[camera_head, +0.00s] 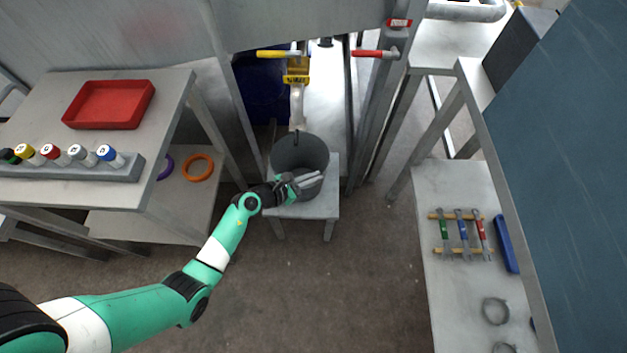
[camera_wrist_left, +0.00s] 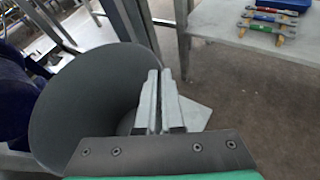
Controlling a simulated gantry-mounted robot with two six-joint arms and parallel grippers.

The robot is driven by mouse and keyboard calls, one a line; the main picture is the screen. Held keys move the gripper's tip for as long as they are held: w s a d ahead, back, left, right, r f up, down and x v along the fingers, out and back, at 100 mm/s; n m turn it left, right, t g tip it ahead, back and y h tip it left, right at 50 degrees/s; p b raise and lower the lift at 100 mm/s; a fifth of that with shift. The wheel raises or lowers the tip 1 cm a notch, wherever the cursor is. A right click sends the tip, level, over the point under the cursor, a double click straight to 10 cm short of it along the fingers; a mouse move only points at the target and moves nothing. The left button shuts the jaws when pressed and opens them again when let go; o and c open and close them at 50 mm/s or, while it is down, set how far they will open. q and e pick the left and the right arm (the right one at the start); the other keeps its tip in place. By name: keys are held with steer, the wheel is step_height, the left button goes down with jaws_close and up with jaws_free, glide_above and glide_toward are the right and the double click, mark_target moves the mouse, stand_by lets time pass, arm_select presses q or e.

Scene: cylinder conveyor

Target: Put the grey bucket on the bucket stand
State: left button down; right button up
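The grey bucket (camera_head: 300,150) is upright over the light grey bucket stand (camera_head: 320,208), beneath the pipe spout. I cannot tell whether its base touches the stand. My left gripper (camera_head: 309,180) is at the near right side of the bucket. In the left wrist view the bucket (camera_wrist_left: 85,100) fills the left side, and its wall runs down to between the nearly closed fingers (camera_wrist_left: 160,105), which grip it. A corner of the stand (camera_wrist_left: 197,112) shows right of the fingers. My right gripper is not in view.
A pipe with yellow (camera_head: 277,54) and red (camera_head: 372,53) valve handles is behind the bucket. A table with a red tray (camera_head: 110,104) is at left. A right-hand bench holds wrenches (camera_head: 461,233) and a blue case (camera_head: 506,244). Floor in front is clear.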

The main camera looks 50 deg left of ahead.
arm_select(q)
steer(key=shift+w, duration=0.1)
steer(key=c, duration=1)
jaws_free()
steer(key=shift+c, duration=0.2)
steer(key=shift+s+r+p, duration=0.25)
steer(key=shift+r+p, duration=0.1)
steer(key=p+v, duration=0.5)
steer(key=v, duration=0.6)
steer(key=shift+s, duration=0.3)
